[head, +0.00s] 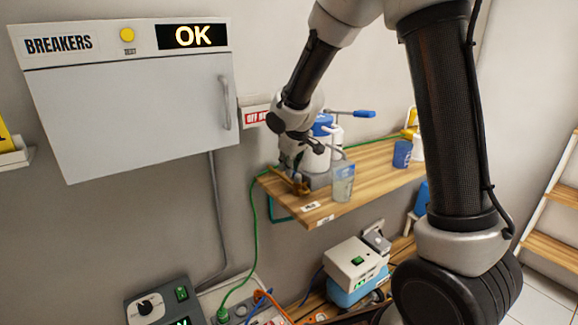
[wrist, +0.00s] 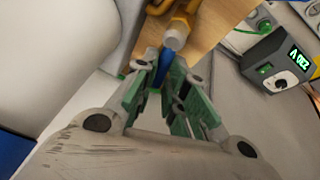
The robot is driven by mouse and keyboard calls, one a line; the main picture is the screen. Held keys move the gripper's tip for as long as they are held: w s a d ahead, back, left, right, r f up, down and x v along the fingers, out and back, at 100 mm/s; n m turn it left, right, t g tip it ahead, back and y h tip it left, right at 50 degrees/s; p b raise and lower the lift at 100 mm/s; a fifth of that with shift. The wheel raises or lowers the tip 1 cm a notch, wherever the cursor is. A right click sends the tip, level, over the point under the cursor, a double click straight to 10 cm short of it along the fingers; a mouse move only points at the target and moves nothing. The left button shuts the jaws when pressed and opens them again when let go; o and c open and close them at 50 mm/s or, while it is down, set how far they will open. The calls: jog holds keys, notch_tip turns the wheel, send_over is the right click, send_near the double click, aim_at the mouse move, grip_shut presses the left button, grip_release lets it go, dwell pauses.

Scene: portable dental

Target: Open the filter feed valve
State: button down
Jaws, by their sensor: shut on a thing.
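In the wrist view, my gripper (wrist: 165,76) has its green-padded fingers closed around a narrow blue piece (wrist: 164,70), which looks like a valve lever. A yellow-brass fitting (wrist: 158,7) with a pale round end (wrist: 176,36) sits just beyond the fingertips. In the head view, my gripper (head: 289,168) reaches down at the left end of the wooden shelf, beside the brass fitting (head: 302,187). The held blue piece is hidden there by my gripper, so its angle is hard to tell.
A breaker cabinet (head: 140,115) showing OK hangs at left. A green hose (head: 253,225) hangs below the shelf.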

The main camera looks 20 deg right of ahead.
jog(key=shift+w+d+m+h, duration=0.15)
jog(key=shift+m+h, duration=0.15)
jog(key=shift+m, duration=0.3)
jog(key=shift+d+m+h, duration=0.15)
jog(key=shift+m+h, duration=0.15)
jog(key=shift+m, duration=0.3)
jog(key=c, duration=1.5)
grip_release()
jog(key=shift+o, duration=0.2)
jog(key=shift+r, duration=0.45)
jog(key=v, duration=1.1)
jog(key=shift+s, duration=0.25)
